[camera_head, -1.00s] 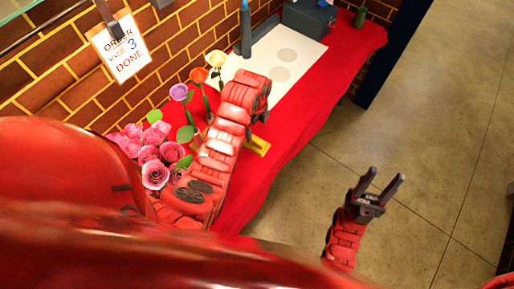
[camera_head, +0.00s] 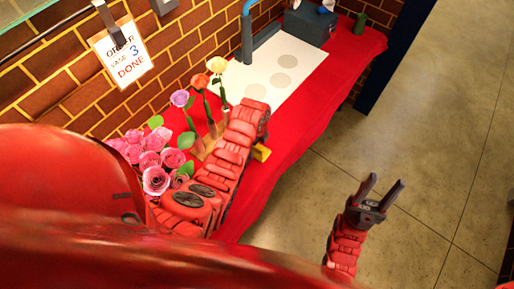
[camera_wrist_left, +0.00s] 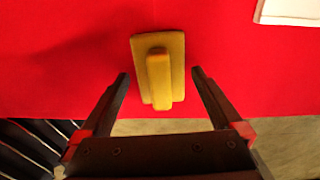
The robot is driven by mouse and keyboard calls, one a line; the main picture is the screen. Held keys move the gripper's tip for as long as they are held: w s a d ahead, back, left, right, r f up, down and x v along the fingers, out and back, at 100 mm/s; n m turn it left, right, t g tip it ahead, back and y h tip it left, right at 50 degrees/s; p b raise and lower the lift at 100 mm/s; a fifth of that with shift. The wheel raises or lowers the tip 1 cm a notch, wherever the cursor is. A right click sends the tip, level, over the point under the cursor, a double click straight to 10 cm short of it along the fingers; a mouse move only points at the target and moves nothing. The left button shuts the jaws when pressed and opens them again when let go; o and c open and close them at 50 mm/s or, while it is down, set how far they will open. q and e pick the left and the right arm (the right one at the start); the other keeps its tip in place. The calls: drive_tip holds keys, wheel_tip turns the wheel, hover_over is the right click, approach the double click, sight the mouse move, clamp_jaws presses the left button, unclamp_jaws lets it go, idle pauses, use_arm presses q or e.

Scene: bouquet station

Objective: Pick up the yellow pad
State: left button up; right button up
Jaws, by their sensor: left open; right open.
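The yellow pad (camera_wrist_left: 175,50) lies on the red table in the left wrist view, a flat rectangle with a raised bar along its middle. In the head view a small yellow part of it (camera_head: 261,153) shows beside my left arm, which hides the rest. My left gripper (camera_wrist_left: 160,74) is open, with its two fingers spread on either side of the near end of the pad; contact cannot be seen. In the head view my left gripper is hidden behind its arm. My right gripper (camera_head: 378,188) is open and empty over the floor.
The red table (camera_head: 285,120) carries a white mat (camera_head: 262,77) with grey circles, several pink roses (camera_head: 154,160) and three upright flowers (camera_head: 203,85) in a wooden holder. The table's front edge is near the pad.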

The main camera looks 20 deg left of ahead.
use_arm(q)
drive_tip(key=c, duration=1.2)
drive_tip(key=shift+r, duration=0.15)
drive_tip(key=shift+w+r+b, duration=0.1)
drive_tip(key=shift+r+b, duration=0.25)
drive_tip(key=shift+b, duration=0.15)
wheel_tip(320, 180, up, 2)
drive_tip(key=shift+r+b, duration=0.1)
drive_tip(key=shift+b, duration=0.95)
drive_tip(key=s, duration=0.1)
drive_tip(key=s+d, duration=0.1)
drive_tip(key=s+r, duration=0.1)
drive_tip(key=shift+s+d, duration=0.15)
drive_tip(key=shift+d, duration=0.25)
drive_tip(key=s+p, duration=0.1)
drive_tip(key=s+d+p, duration=0.1)
drive_tip(key=s, duration=0.1)
drive_tip(key=s+d+r+p, duration=0.1)
drive_tip(key=shift+s+d, duration=0.15)
drive_tip(key=shift+s+d+p, duration=0.4)
drive_tip(key=shift+s+d, duration=0.2)
drive_tip(key=shift+s, duration=0.5)
drive_tip(key=shift+s+d+p, duration=0.35)
drive_tip(key=shift+s+d, duration=0.3)
drive_tip(key=shift+s, duration=0.45)
drive_tip(key=shift+s+d+p, duration=0.4)
drive_tip(key=shift+s+d, duration=0.2)
drive_tip(key=shift+s, duration=0.5)
